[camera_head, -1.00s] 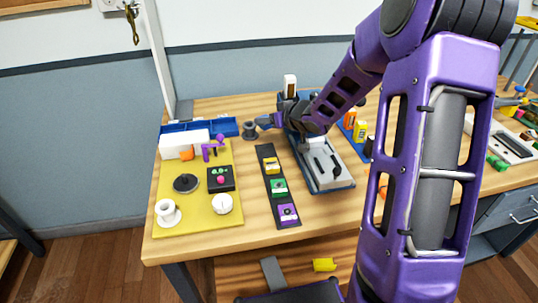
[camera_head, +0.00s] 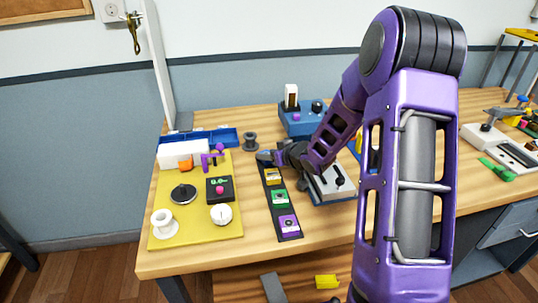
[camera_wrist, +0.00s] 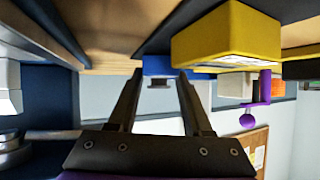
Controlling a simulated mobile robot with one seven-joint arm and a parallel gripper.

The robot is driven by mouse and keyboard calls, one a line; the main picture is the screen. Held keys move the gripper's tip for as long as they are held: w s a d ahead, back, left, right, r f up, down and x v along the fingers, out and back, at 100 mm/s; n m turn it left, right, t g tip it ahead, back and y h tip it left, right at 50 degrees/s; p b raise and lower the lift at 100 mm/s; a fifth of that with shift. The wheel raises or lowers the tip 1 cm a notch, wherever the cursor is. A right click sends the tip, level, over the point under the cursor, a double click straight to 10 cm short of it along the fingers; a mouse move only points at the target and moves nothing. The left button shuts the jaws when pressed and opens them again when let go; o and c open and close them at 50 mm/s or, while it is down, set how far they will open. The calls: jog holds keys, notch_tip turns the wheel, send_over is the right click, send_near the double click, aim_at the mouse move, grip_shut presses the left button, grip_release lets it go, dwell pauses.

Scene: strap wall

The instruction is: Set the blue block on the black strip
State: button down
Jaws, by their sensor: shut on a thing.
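My gripper (camera_head: 268,157) is at the far end of the black strip (camera_head: 293,236), shut on the blue block (camera_head: 262,155). In the wrist view, which is upside down, the blue block (camera_wrist: 157,64) sits between the two fingertips (camera_wrist: 158,76). It looks level and very close to the strip (camera_wrist: 165,30); whether it touches cannot be told. A yellow block (camera_head: 272,177), a green block (camera_head: 280,199) and a purple block (camera_head: 287,224) stand in a row on the strip. The yellow block (camera_wrist: 235,40) is beside my fingers in the wrist view.
A yellow board (camera_head: 165,235) with several parts lies left of the strip. A dark spool (camera_head: 250,141) stands behind my gripper. A grey device on a blue base (camera_head: 335,185) is close on the right. A blue tray (camera_head: 225,137) is at the back left.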

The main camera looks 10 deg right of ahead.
jog(key=shift+c, duration=1.6)
grip_release()
jog(key=shift+f, duration=0.1)
jog(key=shift+r, duration=0.25)
jog(key=p+v, duration=0.2)
jog(key=v, duration=1)
jog(key=shift+f+p, duration=0.15)
jog(key=shift+p, duration=0.2)
jog(key=shift+d, duration=0.1)
